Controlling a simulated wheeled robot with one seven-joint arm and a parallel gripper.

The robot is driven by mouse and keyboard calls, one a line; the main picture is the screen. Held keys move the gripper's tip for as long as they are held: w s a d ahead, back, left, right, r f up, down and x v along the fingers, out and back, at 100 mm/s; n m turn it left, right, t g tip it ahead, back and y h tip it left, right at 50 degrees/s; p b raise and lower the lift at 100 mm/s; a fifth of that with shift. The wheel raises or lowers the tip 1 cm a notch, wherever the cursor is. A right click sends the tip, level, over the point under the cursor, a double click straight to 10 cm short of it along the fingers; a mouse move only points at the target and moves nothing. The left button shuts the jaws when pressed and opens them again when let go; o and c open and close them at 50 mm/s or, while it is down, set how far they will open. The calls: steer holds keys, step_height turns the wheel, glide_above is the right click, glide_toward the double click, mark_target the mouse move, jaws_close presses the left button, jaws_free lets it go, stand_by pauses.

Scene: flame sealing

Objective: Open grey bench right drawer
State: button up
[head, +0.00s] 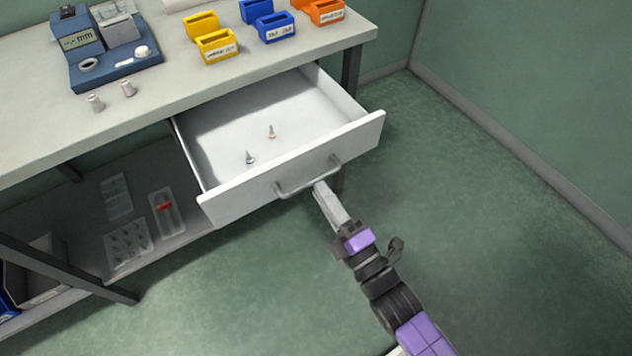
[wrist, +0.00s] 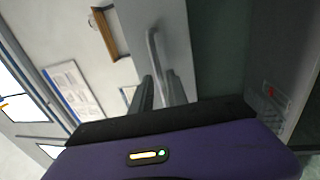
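The grey bench (head: 50,130) has a white right drawer (head: 225,132), pulled well out from under its top. Two small pointed pieces (head: 271,131) stand inside the drawer. The drawer's curved metal handle (head: 296,191) is on the front panel; it also shows in the wrist view (wrist: 153,50). My gripper (head: 319,186) is at the right part of the handle. In the wrist view my fingers (wrist: 160,88) lie close on both sides of the handle bar and look shut on it. The exact contact at the fingertips is partly hidden.
A blue device (head: 105,50), two small grey pieces (head: 127,88) and yellow, blue and orange bins (head: 217,46) stand on the bench top. Clear trays (head: 128,243) lie on the lower shelf. The green floor (head: 480,220) to the right is clear up to the wall.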

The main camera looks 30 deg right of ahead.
steer(key=s, duration=0.3)
steer(key=shift+s+f, duration=0.35)
steer(key=s+r+m+g+p, duration=0.2)
steer(key=s+r+m, duration=0.4)
steer(key=s+m, duration=0.3)
steer(key=s+r+m+g+p, duration=0.3)
steer(key=s+r+m+p, duration=0.2)
steer(key=s, duration=0.7)
step_height(320, 180, up, 2)
steer(key=m, duration=0.4)
steer(key=shift+s+a, duration=0.3)
steer(key=shift+s, duration=0.1)
